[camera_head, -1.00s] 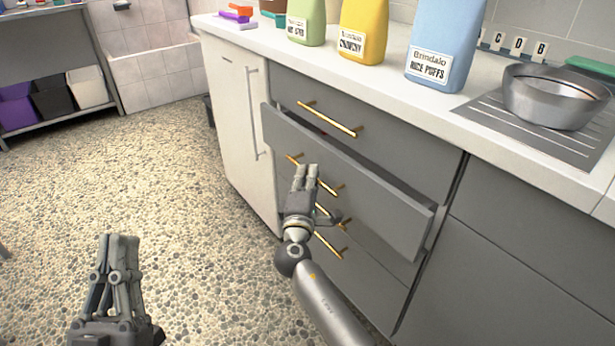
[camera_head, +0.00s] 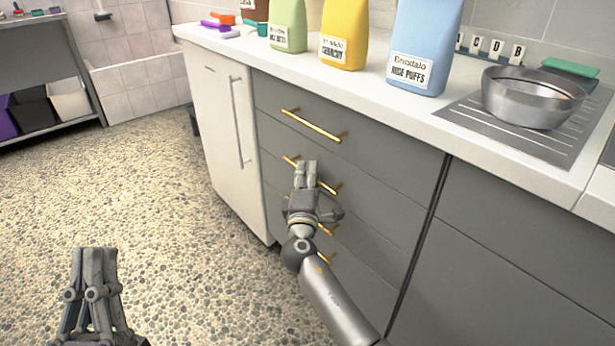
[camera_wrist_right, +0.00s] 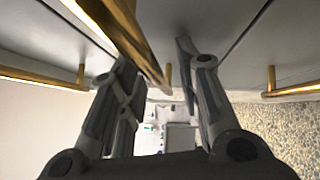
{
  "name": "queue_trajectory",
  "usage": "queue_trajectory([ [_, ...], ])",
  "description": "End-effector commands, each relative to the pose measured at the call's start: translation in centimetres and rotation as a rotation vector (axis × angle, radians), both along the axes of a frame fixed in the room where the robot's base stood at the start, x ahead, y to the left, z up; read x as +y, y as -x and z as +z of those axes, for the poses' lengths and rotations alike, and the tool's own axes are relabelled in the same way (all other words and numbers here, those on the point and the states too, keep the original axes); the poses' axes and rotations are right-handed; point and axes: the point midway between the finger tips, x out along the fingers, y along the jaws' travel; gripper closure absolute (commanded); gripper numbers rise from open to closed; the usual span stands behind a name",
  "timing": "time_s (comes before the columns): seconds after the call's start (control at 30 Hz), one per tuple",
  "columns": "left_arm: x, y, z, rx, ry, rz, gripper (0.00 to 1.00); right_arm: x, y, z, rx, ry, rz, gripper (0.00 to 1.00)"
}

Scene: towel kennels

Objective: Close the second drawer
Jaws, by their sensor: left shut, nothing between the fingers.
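The second drawer (camera_head: 375,197) is in the grey cabinet in the head view, and its front looks flush with the drawers around it. Its gold handle (camera_head: 291,161) is partly hidden by my right gripper (camera_head: 306,172), which is at the drawer front. In the right wrist view the two fingers of the right gripper (camera_wrist_right: 160,85) stand apart. A gold handle (camera_wrist_right: 128,35) runs close by, toward the gap between them; I cannot tell whether they touch it. My left gripper (camera_head: 97,258) is shut and empty, low at the left over the floor.
The top drawer (camera_head: 370,140) is shut, and lower handles (camera_head: 325,258) show below. A white cupboard (camera_head: 215,120) adjoins on the left. The counter (camera_head: 400,105) holds several bags and a metal bowl (camera_head: 530,97). The pebbled floor (camera_head: 140,190) at left is open.

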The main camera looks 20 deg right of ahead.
Motion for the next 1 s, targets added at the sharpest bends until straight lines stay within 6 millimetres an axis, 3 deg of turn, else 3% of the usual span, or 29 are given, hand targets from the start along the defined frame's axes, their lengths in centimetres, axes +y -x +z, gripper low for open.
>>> queue_trajectory([
  [0.27,0.0,0.0,-0.3,0.010,0.002,0.000,1.00,0.5,0.8,-0.3,0.001,0.000,0.003,0.68],
  [0.7,0.0,0.0,-0.2,0.007,0.000,0.001,1.00,3.7,8.2,-1.4,0.002,-0.002,0.002,0.68],
  [1.0,0.0,0.0,-0.2,0.007,0.000,0.001,1.00,4.9,10.7,-1.7,0.001,0.000,-0.001,0.68],
])
